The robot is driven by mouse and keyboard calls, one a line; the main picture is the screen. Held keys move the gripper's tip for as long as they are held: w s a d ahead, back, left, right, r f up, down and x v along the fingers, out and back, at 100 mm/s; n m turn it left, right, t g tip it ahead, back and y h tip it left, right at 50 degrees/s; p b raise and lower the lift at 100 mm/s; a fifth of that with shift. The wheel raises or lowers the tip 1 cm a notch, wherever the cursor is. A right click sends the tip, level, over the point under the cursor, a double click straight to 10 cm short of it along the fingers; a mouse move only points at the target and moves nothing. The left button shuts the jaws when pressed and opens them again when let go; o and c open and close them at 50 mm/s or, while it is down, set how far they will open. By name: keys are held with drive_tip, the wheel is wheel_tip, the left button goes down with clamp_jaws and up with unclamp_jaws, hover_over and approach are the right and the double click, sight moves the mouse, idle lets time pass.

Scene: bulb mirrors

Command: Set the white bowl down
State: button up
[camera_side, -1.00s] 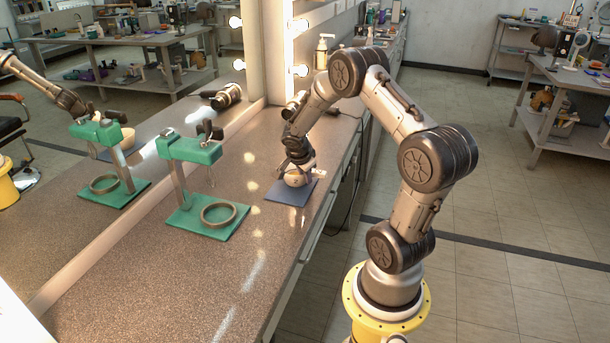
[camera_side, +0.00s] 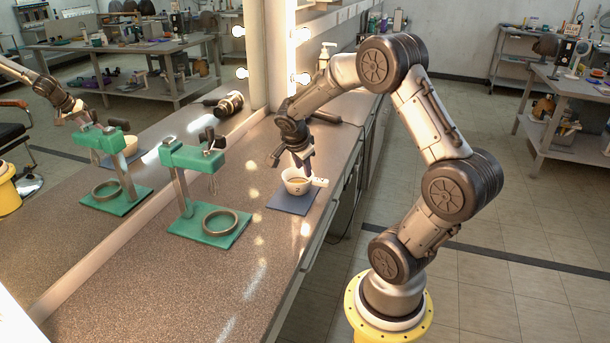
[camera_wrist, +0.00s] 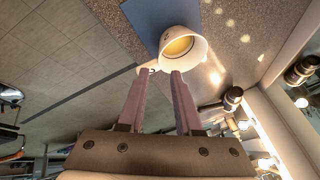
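The white bowl (camera_side: 297,187) sits upright on the blue-grey mat (camera_side: 287,204) near the counter's right edge. A short pale handle sticks out on its right. In the wrist view the bowl (camera_wrist: 196,54) shows a yellowish inside and lies just beyond the fingertips, on the mat (camera_wrist: 152,18). My gripper (camera_side: 302,168) is over the bowl, pointing down. In the wrist view my gripper (camera_wrist: 158,72) has its two fingers apart with a gap between them. The handle shows close to the left fingertip; I cannot tell whether they touch.
A green stand (camera_side: 192,156) with a ring (camera_side: 220,221) on its base is left of the mat. A large mirror along the left repeats the stand and arm. A dark cylindrical thing (camera_side: 325,117) and a pump bottle (camera_side: 327,52) are farther back. The counter's front is clear.

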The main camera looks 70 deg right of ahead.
drive_tip(key=a+r+n+t+y, duration=0.1)
drive_tip(key=a+r+n+t, duration=0.1)
drive_tip(key=a+r+n, duration=0.55)
drive_tip(key=s+a+r+n+t+y, duration=0.1)
drive_tip(key=s+a+r+n+y, duration=0.1)
drive_tip(key=s+a+n, duration=0.4)
drive_tip(key=s+a+r+n+t+y, duration=0.2)
drive_tip(key=s+a+n, duration=0.3)
drive_tip(key=a+n, duration=0.5)
drive_tip(key=a+r+y, duration=0.1)
drive_tip(key=a, duration=0.4)
drive_tip(key=shift+s, duration=0.35)
drive_tip(key=shift+d+n, duration=0.1)
drive_tip(key=shift+n, duration=0.15)
